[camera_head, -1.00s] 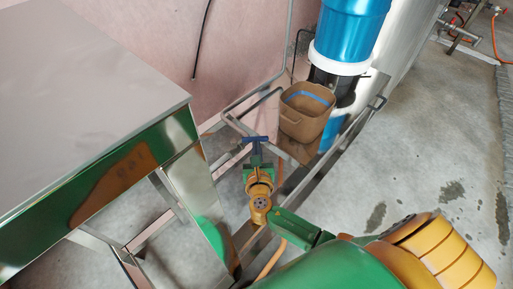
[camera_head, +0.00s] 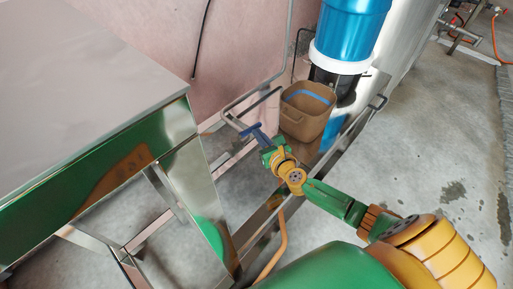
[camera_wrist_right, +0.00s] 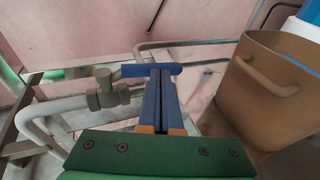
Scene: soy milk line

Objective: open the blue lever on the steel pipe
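The blue lever (camera_head: 252,130) sits by the end of the bent steel pipe (camera_head: 232,118), at centre-left in the head view. In the right wrist view the lever (camera_wrist_right: 142,70) lies across the picture, just right of the valve body (camera_wrist_right: 104,92) on the pipe. My right gripper (camera_head: 263,138) is at the lever. In the wrist view its two dark blue fingers (camera_wrist_right: 160,80) are together, with their tips against or just in front of the lever's right part. I cannot see the lever between them. My left gripper is not in view.
A brown bin (camera_head: 306,112) stands just right of the lever and close to my right gripper. A blue and white cylinder (camera_head: 351,35) rises behind it. A steel table (camera_head: 80,75) fills the left. Open grey floor (camera_head: 430,150) lies at right.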

